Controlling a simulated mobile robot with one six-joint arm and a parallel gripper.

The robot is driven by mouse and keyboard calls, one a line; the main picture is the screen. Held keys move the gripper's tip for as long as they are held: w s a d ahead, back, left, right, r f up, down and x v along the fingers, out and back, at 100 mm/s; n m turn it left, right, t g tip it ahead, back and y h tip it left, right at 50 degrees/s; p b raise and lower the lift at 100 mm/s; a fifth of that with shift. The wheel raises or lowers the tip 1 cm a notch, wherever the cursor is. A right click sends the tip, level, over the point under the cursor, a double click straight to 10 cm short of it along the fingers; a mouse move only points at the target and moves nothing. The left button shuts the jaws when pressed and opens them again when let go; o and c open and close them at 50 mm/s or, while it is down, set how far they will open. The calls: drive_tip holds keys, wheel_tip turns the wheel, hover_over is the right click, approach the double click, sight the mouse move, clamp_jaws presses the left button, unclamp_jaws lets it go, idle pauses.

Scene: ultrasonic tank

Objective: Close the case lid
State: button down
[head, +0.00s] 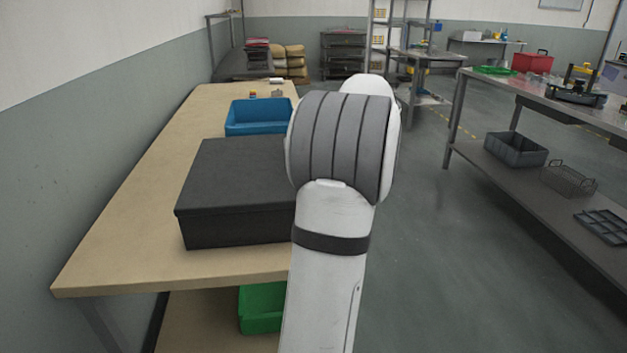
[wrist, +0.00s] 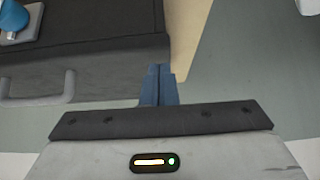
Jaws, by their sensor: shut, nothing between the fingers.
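The black case (head: 235,232) stands on the wooden table in the head view. Its lid (head: 240,165) lies flat across the top, with its front edge slightly over the body. My arm hides the case's right end. In the wrist view, a dark box-like body (wrist: 90,65) fills the upper left, with a grey handle (wrist: 68,88) on its near side; I cannot tell for sure that it is the case. My gripper (wrist: 158,72) is shut and empty, its blue-grey fingertips close to that body's right corner. I cannot tell whether they touch. The head view hides the gripper behind my arm.
A blue bin (head: 258,117) stands behind the case on the table (head: 120,262). A green bin (head: 262,308) sits below. A workbench (head: 540,95) stands on the right, with open floor between. In the wrist view, a blue object (wrist: 14,20) shows at the top left.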

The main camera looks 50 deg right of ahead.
wheel_tip(320, 180, up, 4)
drive_tip(key=p, duration=0.3)
drive_tip(key=s+d+f, duration=0.3)
drive_tip(key=s+d, duration=0.3)
drive_tip(key=d, duration=0.1)
drive_tip(key=shift+s+f, duration=0.2)
drive_tip(key=shift+s, duration=0.1)
drive_tip(key=shift+a, duration=0.15)
drive_tip(key=w+a+r+m+g+h+p, duration=0.15)
drive_tip(key=w+a, duration=0.25)
drive_tip(key=a, duration=0.4)
drive_tip(key=w+a+r+m+g+p, duration=0.1)
drive_tip(key=w+a+r+m+p, duration=0.2)
drive_tip(key=a, duration=0.6)
drive_tip(key=w+a+r+g+h+p, duration=0.15)
drive_tip(key=w+a, duration=0.25)
drive_tip(key=a, duration=0.4)
drive_tip(key=s+a+m+h+p, duration=0.1)
drive_tip(key=s+a+m+p, duration=0.1)
drive_tip(key=a, duration=0.8)
drive_tip(key=s+a+m+t+h+p, duration=0.1)
drive_tip(key=s+a+p, duration=0.3)
drive_tip(key=a, duration=0.7)
drive_tip(key=shift+s+f+m+h, duration=0.35)
drive_tip(key=shift+s+m+h, duration=0.05)
drive_tip(key=shift+s+m, duration=0.5)
